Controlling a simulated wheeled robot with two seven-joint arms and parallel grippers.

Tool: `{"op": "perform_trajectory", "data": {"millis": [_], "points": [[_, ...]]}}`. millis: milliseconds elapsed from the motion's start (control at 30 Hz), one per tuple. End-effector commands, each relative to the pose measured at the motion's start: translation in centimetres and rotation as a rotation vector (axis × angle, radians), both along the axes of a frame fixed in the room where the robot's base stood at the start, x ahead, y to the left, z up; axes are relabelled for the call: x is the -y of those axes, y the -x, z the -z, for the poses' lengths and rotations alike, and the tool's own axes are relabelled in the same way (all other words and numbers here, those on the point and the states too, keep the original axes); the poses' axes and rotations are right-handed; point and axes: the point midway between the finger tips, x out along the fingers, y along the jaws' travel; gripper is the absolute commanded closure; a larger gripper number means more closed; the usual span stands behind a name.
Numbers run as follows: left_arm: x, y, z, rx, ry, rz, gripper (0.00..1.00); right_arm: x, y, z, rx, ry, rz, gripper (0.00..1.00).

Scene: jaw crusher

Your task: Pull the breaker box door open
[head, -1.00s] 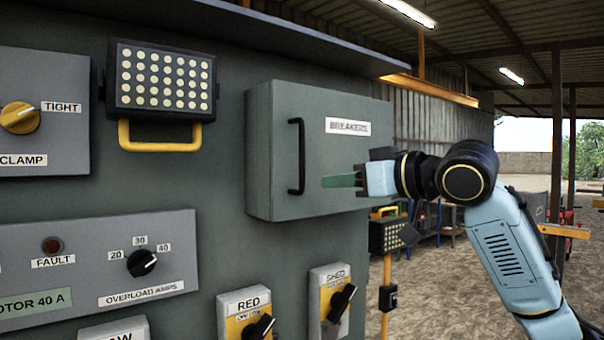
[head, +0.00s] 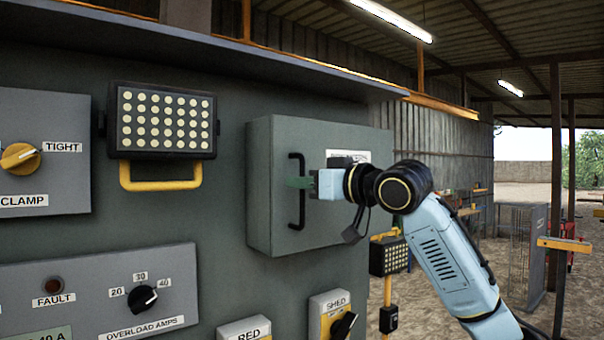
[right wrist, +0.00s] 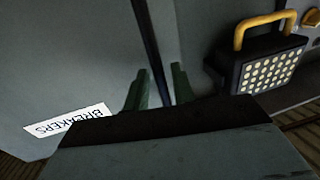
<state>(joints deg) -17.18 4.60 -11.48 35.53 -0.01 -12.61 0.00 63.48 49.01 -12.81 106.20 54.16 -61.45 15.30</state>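The grey breaker box (head: 262,190) is on the panel, and its door (head: 340,215) looks closed. The black vertical bar handle (head: 297,220) is near the door's left edge; it also shows in the right wrist view (right wrist: 150,40). My right gripper (head: 299,182) is at the handle's middle height, coming from the right. In the right wrist view its two green fingers (right wrist: 160,88) stand on either side of the handle, with a gap between them, so it is open. The BREAKERS label (right wrist: 68,123) is partly hidden by my arm in the head view. My left gripper is not in view.
A lamp with a yellow handle (head: 162,121) is mounted left of the box. A ledge (head: 220,42) juts out above it. Switch plates (head: 330,308) sit below. Open yard lies to the right, with another lamp on a yellow stand (head: 388,256).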

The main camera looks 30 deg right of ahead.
Motion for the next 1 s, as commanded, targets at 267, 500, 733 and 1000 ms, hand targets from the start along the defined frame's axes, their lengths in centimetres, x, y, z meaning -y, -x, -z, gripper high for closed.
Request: {"op": "perform_trajectory", "data": {"millis": [267,500,733,1000], "points": [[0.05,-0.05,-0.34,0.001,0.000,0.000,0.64,-0.30,-0.90,0.06,0.000,0.000,0.000,0.75],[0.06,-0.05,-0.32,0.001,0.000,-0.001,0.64,-0.28,-0.87,0.06,0.000,0.001,0.000,0.88],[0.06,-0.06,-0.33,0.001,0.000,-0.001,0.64,-0.25,-0.85,0.05,0.000,0.001,0.000,1.00],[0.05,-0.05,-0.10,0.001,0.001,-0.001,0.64,-0.05,-0.42,0.08,0.002,0.002,-0.003,1.00]]}}
